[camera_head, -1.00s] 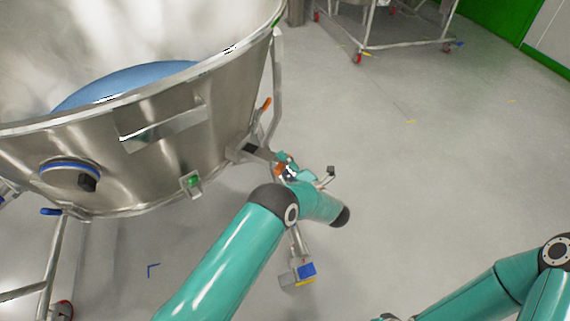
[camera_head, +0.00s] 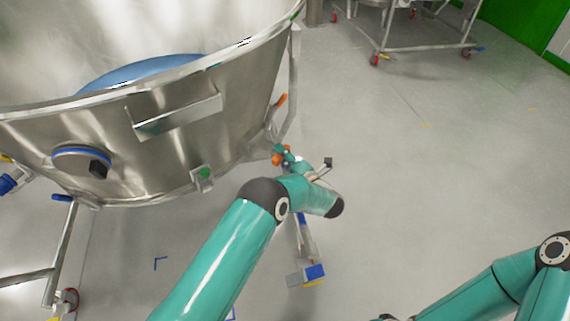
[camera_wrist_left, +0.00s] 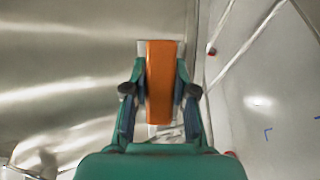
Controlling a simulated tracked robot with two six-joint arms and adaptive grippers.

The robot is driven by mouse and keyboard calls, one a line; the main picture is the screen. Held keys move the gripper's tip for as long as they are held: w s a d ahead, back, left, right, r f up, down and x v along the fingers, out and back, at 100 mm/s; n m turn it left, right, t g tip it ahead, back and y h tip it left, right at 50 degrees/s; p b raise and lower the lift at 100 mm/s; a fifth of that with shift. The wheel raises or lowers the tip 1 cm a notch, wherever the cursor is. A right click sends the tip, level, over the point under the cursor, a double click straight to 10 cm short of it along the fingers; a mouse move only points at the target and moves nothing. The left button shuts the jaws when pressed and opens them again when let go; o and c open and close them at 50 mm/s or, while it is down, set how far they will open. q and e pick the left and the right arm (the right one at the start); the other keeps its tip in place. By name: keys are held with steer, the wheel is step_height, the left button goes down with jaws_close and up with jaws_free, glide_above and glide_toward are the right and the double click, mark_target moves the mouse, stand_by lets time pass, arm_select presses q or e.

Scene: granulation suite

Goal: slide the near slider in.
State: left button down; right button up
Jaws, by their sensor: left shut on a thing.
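The near slider shows as an orange handle (camera_head: 277,158) at the right side of a big steel vessel (camera_head: 170,150) in the head view. My left gripper (camera_head: 284,154) is at this handle, close to the vessel wall. In the left wrist view, the orange handle (camera_wrist_left: 160,85) stands upright between the two fingers of my left gripper (camera_wrist_left: 160,92), which is shut on it. A pale metal piece shows behind the handle. The slider's bar is mostly hidden by the gripper in the head view. My right gripper is out of view; only my right arm shows, at lower right.
A second orange handle (camera_head: 281,100) sits higher on the vessel, near a steel leg (camera_head: 293,85). A green button (camera_head: 203,173) and a blue-ringed port (camera_head: 82,157) are on the wall. A wheeled frame (camera_head: 425,48) stands far back. The floor to the right is clear.

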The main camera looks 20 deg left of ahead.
mark_target(270, 150)
arm_select(q)
steer(key=a, duration=0.2)
steer(key=w+a, duration=0.1)
steer(key=a, duration=0.1)
steer(key=shift+a, duration=0.2)
steer(key=shift+a+r, duration=0.1)
steer(key=shift+a, duration=0.05)
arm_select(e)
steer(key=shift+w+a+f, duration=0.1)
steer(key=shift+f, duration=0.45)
arm_select(q)
steer(key=c, duration=0.9)
jaws_free()
steer(key=shift+w, duration=0.1)
steer(key=shift+s+d, duration=0.2)
steer(key=shift+d, duration=0.2)
steer(key=v, duration=1.1)
steer(key=shift+s+d, duration=0.1)
